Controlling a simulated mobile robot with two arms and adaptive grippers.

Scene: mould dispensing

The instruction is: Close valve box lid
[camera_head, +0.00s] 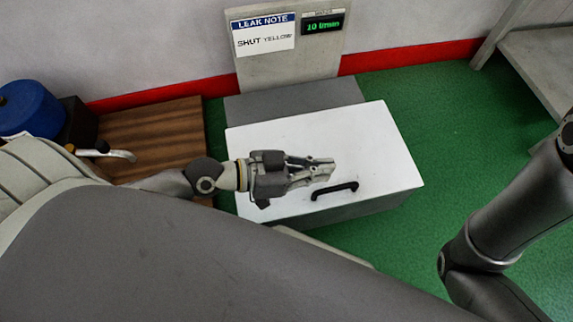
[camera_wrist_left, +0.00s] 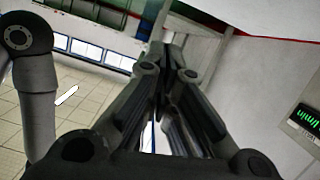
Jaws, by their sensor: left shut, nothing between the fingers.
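The valve box lid (camera_head: 345,125) is a white flat panel with a black bar handle (camera_head: 335,189) near its front edge. It lies over the grey valve box (camera_head: 375,206), whose front side shows below it. I cannot tell whether the lid sits fully flush. My left gripper (camera_head: 328,167) is shut and empty, over the lid just behind the handle. I cannot tell whether it touches the lid. Its closed fingers (camera_wrist_left: 166,70) also show in the left wrist view, with nothing between them. My right gripper is out of view; only part of that arm shows at right.
A grey panel behind the box carries a leak note (camera_head: 263,36) reading "SHUT YELLOW" and a green digital display (camera_head: 323,24). A wooden board (camera_head: 155,140) and a blue drum (camera_head: 28,108) are at left. A grey bench (camera_head: 545,65) is at right. Green floor (camera_head: 440,110) is clear right of the box.

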